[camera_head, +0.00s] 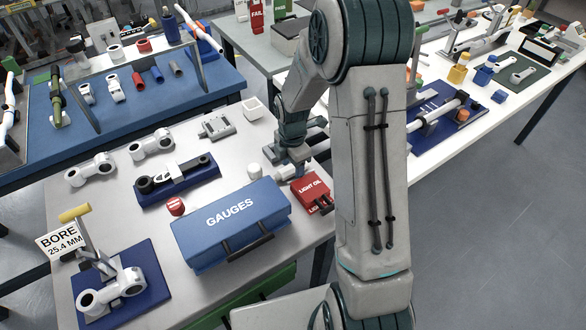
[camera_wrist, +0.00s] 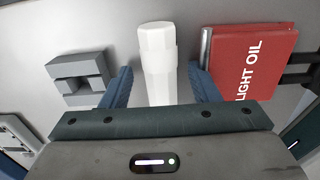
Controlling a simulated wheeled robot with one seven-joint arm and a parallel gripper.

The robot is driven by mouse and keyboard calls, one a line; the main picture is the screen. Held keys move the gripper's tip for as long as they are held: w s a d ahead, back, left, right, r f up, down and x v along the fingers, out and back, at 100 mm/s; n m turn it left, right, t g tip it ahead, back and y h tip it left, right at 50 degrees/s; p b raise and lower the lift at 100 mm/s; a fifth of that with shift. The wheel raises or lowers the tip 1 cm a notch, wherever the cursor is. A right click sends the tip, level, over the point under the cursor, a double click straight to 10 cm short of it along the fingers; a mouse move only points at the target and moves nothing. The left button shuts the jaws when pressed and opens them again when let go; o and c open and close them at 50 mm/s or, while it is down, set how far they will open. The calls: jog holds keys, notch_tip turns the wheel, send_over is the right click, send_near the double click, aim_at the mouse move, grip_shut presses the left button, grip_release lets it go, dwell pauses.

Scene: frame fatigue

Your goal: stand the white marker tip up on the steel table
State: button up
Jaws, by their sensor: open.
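The white marker (camera_wrist: 157,45) is a pale faceted stick with a thicker collar, in the middle of the wrist view. My gripper (camera_wrist: 161,72) is open, with one blue finger on each side of the marker and a visible gap to each. The marker's near end is hidden behind the gripper body, and I cannot tell which end carries the tip. In the head view my gripper (camera_head: 296,168) is low over the steel table (camera_head: 225,160), just behind the red light oil tin.
The red light oil tin (camera_wrist: 250,62) is close to the right finger; it also shows in the head view (camera_head: 311,193). A grey notched block (camera_wrist: 80,78) is to the left. The blue GAUGES case (camera_head: 230,222) and a small white cylinder (camera_head: 254,172) stand nearby.

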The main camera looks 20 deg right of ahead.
jog(key=c, duration=1.1)
jog(key=shift+r, duration=0.15)
jog(key=shift+c, duration=0.2)
notch_tip(320, 180, up, 4)
jog(key=shift+f, duration=0.1)
jog(key=w+d+r, duration=0.2)
jog(key=d+r, duration=0.5)
jog(key=d, duration=0.4)
jog(key=shift+d+b, duration=0.25)
jog(key=shift+b, duration=0.2)
grip_shut()
